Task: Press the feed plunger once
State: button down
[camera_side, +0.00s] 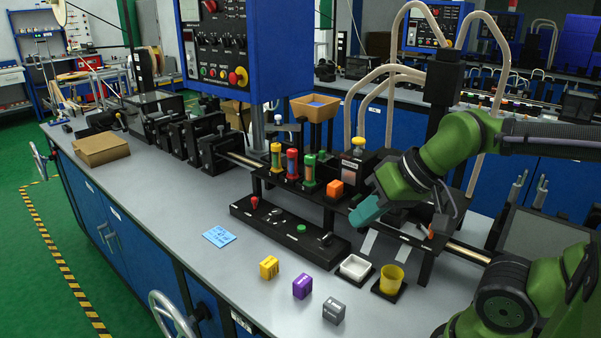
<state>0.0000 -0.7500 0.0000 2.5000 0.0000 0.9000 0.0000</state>
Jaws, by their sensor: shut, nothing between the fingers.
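My gripper (364,212) is at the right, in front of the black rack, with its teal end pointing down and left. Its fingers are shut with nothing between them. No part is clearly labelled as the feed plunger. A yellow-capped post (358,143) stands on a dark block behind and left of my gripper. My gripper appears apart from these parts; the arm hides some of the rack.
A white tray (355,267) and yellow cup (392,279) stand in front. Yellow (269,267), purple (302,286) and grey (334,311) blocks lie nearby.

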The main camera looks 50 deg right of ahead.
dwell(0.4)
jog(key=w+d+r+m, duration=0.1)
jog(key=w+d+r, duration=0.3)
jog(key=d, duration=0.6)
jog(key=w+d+r+m+t, duration=0.1)
jog(key=w+d+r, duration=0.3)
jog(key=w+d, duration=0.4)
jog(key=w+d+r+m+t+h, duration=0.1)
jog(key=w+d+r, duration=0.3)
jog(key=d, duration=0.9)
jog(key=w, duration=0.2)
jog(key=shift+w+m, duration=0.35)
jog(key=shift+m, duration=0.05)
